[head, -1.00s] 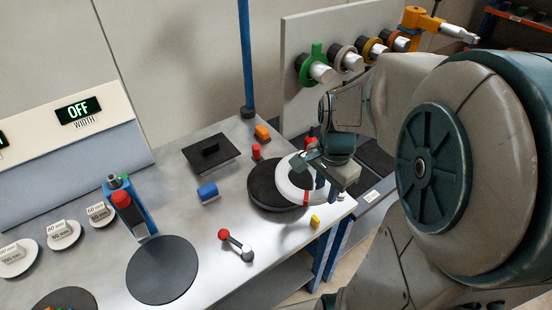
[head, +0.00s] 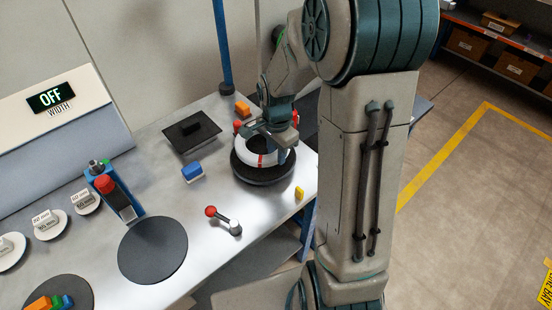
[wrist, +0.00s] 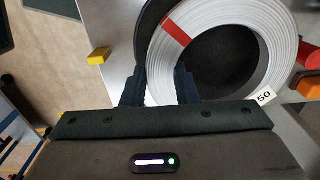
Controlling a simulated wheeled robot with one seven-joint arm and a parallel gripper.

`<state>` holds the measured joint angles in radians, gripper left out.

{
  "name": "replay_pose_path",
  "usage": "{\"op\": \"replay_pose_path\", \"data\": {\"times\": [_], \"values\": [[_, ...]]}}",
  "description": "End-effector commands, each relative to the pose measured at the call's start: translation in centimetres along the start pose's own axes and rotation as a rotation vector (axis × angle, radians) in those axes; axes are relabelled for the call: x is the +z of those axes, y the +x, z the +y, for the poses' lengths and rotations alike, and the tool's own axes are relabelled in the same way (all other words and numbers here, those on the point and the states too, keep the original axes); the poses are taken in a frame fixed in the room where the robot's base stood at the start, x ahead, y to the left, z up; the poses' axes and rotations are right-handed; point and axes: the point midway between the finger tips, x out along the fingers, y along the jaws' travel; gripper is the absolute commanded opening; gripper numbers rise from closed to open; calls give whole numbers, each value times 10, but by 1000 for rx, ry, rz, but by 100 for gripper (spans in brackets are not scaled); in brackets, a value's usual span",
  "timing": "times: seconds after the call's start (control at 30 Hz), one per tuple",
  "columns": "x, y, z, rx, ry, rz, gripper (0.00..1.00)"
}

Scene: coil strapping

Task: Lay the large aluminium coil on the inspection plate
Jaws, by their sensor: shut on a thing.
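The large aluminium coil (head: 249,158) is a silver-white ring with red strap marks; the wrist view shows it (wrist: 284,50) with a "50" label. My gripper (head: 276,129) is shut on its wall, with one finger on each side of the band in the wrist view (wrist: 160,76). The coil is over a thick black round disc (head: 262,177) near the table's right edge. I cannot tell whether it touches the disc. A flat dark round plate (head: 153,250) lies bare at the table's front. Which of these is the inspection plate is not marked.
A red-and-grey lever (head: 223,220), a blue block (head: 192,171), a yellow block (head: 299,193) and a black square plate (head: 190,132) surround the disc. A blue post (head: 222,45) rises behind. A blue device with a red top (head: 112,190) stands left.

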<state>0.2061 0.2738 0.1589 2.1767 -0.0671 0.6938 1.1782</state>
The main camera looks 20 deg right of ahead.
Motion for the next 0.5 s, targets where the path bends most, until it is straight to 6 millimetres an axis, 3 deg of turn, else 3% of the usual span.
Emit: {"op": "replay_pose_path", "data": {"times": [0.2,0.5], "values": [[0,28,1,2,1,-1,0],[0,32,0,-1,1,0,0]]}}
